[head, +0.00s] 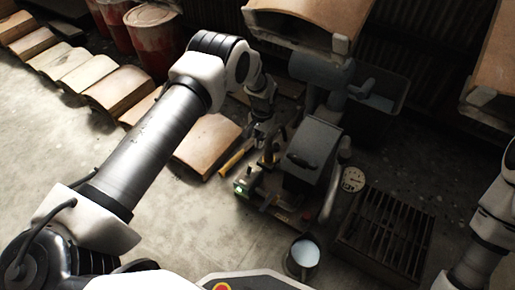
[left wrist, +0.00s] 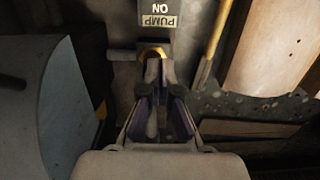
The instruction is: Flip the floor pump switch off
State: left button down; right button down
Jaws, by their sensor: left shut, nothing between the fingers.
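The floor pump (head: 312,150) is a dark grey boxy machine on the floor, right of centre in the head view. In the left wrist view a plate (left wrist: 160,14) reading "PUMP ON" appears upside down at the top. Just below it a brass-coloured ring (left wrist: 152,51), apparently the switch's collar, shows behind my fingertips. My left gripper (left wrist: 155,68) is shut and empty, its tips over the ring; I cannot tell whether they touch. They hide the switch lever. In the head view my left gripper (head: 264,134) is beside the pump's left side. My right gripper is out of view.
A round gauge (head: 353,179) and a floor grate (head: 386,235) lie right of the pump. A metal bucket (head: 303,256) stands in front. A yellow-handled tool (head: 236,158) and curved tan panels (head: 110,90) lie left. Red drums (head: 153,38) stand behind. Floor at lower left is clear.

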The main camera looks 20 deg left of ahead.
aim_at(249, 170)
pick_arm(q)
jog(key=shift+s+a+f+b, duration=0.1)
jog(key=shift+s+f+b, duration=0.7)
jog(key=shift+f, duration=0.3)
jog(key=shift+s+a+f+b, duration=0.1)
jog(key=shift+s+f+b, duration=0.65)
jog(key=shift+f, duration=0.4)
jog(key=shift+s+a+f+b, duration=0.1)
jog(key=shift+s+f+b, duration=0.7)
jog(key=shift+f, duration=0.3)
jog(key=shift+w, duration=0.1)
